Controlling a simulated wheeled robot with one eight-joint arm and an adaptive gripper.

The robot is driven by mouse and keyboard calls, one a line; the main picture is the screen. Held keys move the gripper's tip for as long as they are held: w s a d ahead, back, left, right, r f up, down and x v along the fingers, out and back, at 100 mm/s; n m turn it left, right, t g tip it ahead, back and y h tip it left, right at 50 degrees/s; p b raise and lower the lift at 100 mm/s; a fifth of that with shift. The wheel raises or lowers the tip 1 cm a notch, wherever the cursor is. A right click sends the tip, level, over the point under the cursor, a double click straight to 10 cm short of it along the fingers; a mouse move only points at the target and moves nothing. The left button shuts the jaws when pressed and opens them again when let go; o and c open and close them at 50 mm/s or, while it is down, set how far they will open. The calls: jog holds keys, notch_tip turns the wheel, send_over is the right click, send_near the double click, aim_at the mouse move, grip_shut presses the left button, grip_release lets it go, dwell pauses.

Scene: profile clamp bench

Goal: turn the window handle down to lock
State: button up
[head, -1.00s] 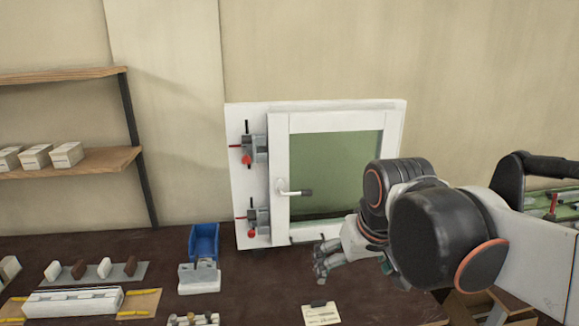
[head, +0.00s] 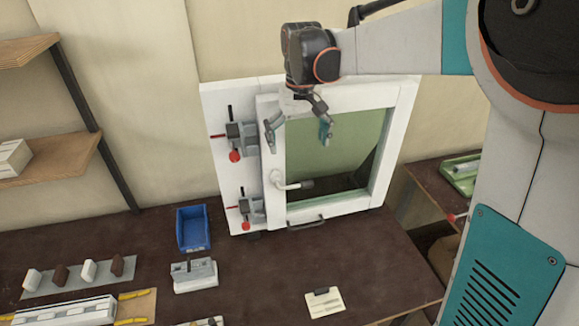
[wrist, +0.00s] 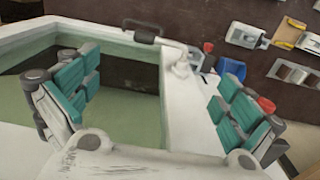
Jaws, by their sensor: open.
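The window handle (head: 294,184) sits on the left side of the white window frame (head: 268,108). Its grip lies about horizontal and points right, over the green pane (head: 350,135). My gripper (head: 297,141) is open and empty, fingers pointing down, in front of the upper left of the window and above the handle. In the wrist view, the handle (wrist: 172,52) shows beyond the fingertips, between the two teal-padded fingers (wrist: 160,62). The gripper appears apart from the handle.
Two clamps with red knobs, an upper (head: 236,140) and a lower (head: 245,207), stand left of the frame, near the left finger. A blue bin (head: 193,230), a grey-white block (head: 194,275) and a card (head: 324,302) are on the dark bench. The bench before the window is mostly clear.

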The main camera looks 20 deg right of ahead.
aim_at(297, 185)
notch_tip(297, 185, down, 13)
jog(key=shift+r+b, duration=0.1)
jog(key=shift+b, duration=0.2)
jog(key=shift+s, duration=0.2)
jog(key=c, duration=1.5)
